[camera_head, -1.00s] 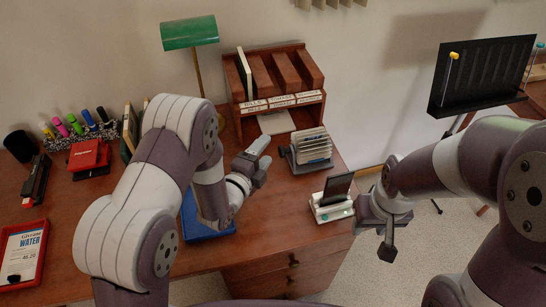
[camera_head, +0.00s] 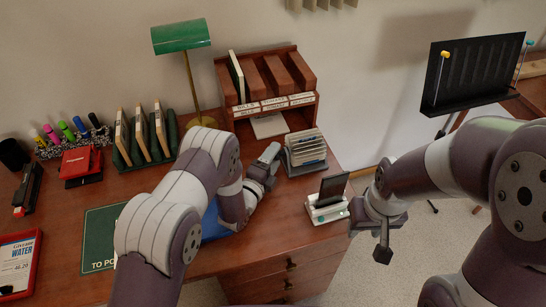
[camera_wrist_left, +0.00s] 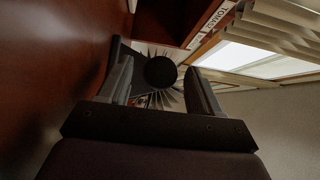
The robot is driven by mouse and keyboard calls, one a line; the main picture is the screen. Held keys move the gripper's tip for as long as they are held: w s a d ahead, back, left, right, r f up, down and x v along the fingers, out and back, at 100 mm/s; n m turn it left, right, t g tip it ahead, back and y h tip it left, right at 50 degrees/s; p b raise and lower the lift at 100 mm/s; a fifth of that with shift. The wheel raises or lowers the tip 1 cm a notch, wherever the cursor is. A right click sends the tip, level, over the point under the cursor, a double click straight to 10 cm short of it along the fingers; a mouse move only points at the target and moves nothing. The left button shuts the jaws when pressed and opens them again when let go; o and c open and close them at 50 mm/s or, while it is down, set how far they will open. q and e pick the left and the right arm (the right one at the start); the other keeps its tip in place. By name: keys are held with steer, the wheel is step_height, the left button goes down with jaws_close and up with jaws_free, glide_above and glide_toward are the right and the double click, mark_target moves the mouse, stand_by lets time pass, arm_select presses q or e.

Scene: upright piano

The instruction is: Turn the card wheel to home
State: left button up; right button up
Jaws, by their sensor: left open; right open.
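The card wheel (camera_head: 306,148), a grey rotary stand with a fan of pale cards, sits on the desk in front of the wooden sorter. Its round black knob (camera_wrist_left: 160,72) faces the left wrist camera, with card edges fanned around it. My left gripper (camera_head: 269,156) is just left of the wheel. In the left wrist view its two fingers are open on either side of the knob; I cannot tell whether they touch it. My right gripper (camera_head: 379,238) hangs right of the desk edge, away from the wheel; its finger gap is hard to see.
The wooden sorter (camera_head: 268,85) stands close behind the wheel. A phone on a white stand (camera_head: 328,208) is at the desk's right edge. A green lamp (camera_head: 182,36), folders (camera_head: 140,136) and a red tray (camera_head: 38,262) are further left. A black rack (camera_head: 470,72) stands right.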

arm_select(q)
steer(key=shift+w+d, duration=0.1)
steer(key=shift+w, duration=0.05)
steer(key=c, duration=1)
steer(key=shift+r, duration=0.1)
steer(key=shift+r+n+g+y+p, duration=0.2)
steer(key=shift+n+g+y+p, duration=0.1)
steer(key=shift+n+g+p, duration=0.35)
steer(key=shift+r+n+g+p, duration=0.1)
steer(key=shift+n+g+p, duration=0.5)
steer(key=shift+p, duration=0.2)
steer(key=shift+n+g+p, duration=0.65)
steer(key=shift+n+g, duration=0.1)
steer(key=shift+g, duration=0.3)
